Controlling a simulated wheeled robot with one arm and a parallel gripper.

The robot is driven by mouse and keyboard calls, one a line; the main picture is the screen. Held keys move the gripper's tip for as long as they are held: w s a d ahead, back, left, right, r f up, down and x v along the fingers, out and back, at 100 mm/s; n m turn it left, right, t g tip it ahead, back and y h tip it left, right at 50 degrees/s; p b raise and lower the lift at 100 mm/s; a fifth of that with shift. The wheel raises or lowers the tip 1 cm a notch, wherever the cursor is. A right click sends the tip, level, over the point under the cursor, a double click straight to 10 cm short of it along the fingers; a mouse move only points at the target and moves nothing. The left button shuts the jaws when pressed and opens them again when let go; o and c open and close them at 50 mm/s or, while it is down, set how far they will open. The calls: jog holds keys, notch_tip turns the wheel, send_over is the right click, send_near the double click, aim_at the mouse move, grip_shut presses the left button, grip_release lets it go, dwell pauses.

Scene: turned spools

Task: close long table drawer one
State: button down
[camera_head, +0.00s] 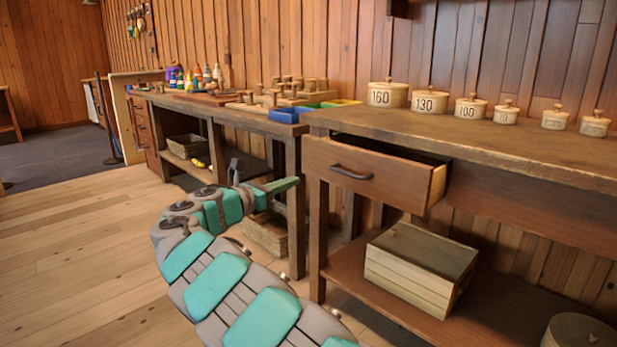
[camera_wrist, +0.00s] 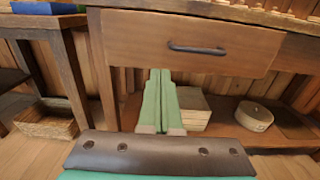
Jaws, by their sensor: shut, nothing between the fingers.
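The wooden drawer (camera_head: 368,172) of the long table (camera_head: 480,138) is pulled out, and its dark inside shows behind the front panel. It has a dark bar handle (camera_head: 351,172). In the wrist view the drawer front (camera_wrist: 190,42) and its handle (camera_wrist: 198,49) are seen face on, above the fingers. My gripper (camera_head: 285,184) is in front of the drawer and to its left in the head view. In the wrist view the green fingers of my gripper (camera_wrist: 160,75) are together, empty, pointing below the handle. They appear apart from the drawer front.
Numbered lidded canisters (camera_head: 430,102) stand on the tabletop. A slatted wooden box (camera_head: 420,268) and a round container (camera_head: 580,331) sit on the lower shelf. A second workbench (camera_head: 215,110) with a blue tray (camera_head: 288,115) stands to the left. The floor at left is clear.

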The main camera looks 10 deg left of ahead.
aim_at(325, 169)
jog(key=b+x, duration=0.1)
jog(key=x, duration=1.2)
jog(key=shift+d, duration=0.1)
